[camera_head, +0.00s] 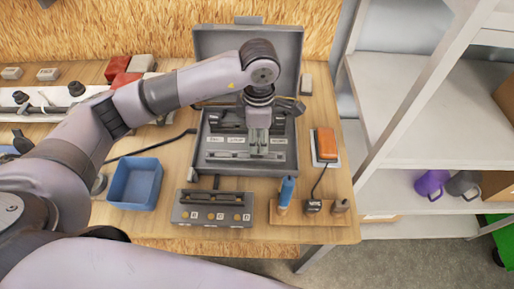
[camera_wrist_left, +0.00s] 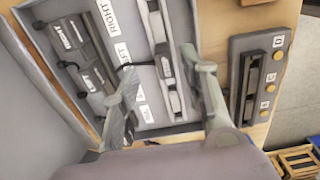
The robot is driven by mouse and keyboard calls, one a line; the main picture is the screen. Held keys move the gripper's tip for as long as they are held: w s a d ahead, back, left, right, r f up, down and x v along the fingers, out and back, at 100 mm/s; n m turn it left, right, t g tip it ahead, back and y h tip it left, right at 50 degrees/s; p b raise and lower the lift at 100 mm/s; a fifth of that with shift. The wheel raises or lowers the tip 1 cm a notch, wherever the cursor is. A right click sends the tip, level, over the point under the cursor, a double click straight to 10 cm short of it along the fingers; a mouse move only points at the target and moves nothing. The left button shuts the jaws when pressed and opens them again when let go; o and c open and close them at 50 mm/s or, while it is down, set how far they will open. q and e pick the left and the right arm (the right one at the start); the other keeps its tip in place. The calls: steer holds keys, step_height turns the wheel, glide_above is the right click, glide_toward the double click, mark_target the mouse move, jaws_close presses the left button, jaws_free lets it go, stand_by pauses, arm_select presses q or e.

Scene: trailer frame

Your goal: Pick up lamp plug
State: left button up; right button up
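The open grey case (camera_head: 204,160) stands on the workbench and holds dark and grey parts beside white labels; two labels read RIGHT and LEFT in the left wrist view. My left gripper (camera_head: 259,146) hangs over the case, pointing down. In the left wrist view my left gripper (camera_wrist_left: 162,100) has its fingers apart, with a long grey part (camera_wrist_left: 172,92) in the case seen between them. I cannot tell whether it touches anything. A small black plug-like piece (camera_head: 313,207), with a cable running to an orange device (camera_head: 326,143), sits on a wooden holder. I cannot tell surely which piece is the lamp plug.
A grey switch panel (camera_head: 212,211) lies in front of the case, also seen in the left wrist view (camera_wrist_left: 260,80). A blue bin (camera_head: 135,184) is left of it. A blue-handled tool (camera_head: 287,191) stands in the wooden holder (camera_head: 290,218). Metal shelving (camera_head: 400,120) rises at the right.

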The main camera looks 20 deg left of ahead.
arm_select(q)
steer(key=f+p, duration=0.2)
steer(key=f, duration=0.1)
steer(key=shift+s+a+f, duration=0.1)
steer(key=shift+s+f, duration=0.15)
steer(key=shift+s, duration=0.1)
steer(key=shift+f, duration=0.65)
steer(key=shift+w, duration=0.1)
steer(key=shift+c, duration=0.4)
steer(key=c, duration=0.8)
steer(key=shift+o, duration=0.2)
steer(key=shift+r, duration=0.1)
steer(key=shift+r, duration=0.55)
step_height(320, 180, up, 19)
steer(key=b, duration=0.4)
steer(key=shift+b, duration=0.3)
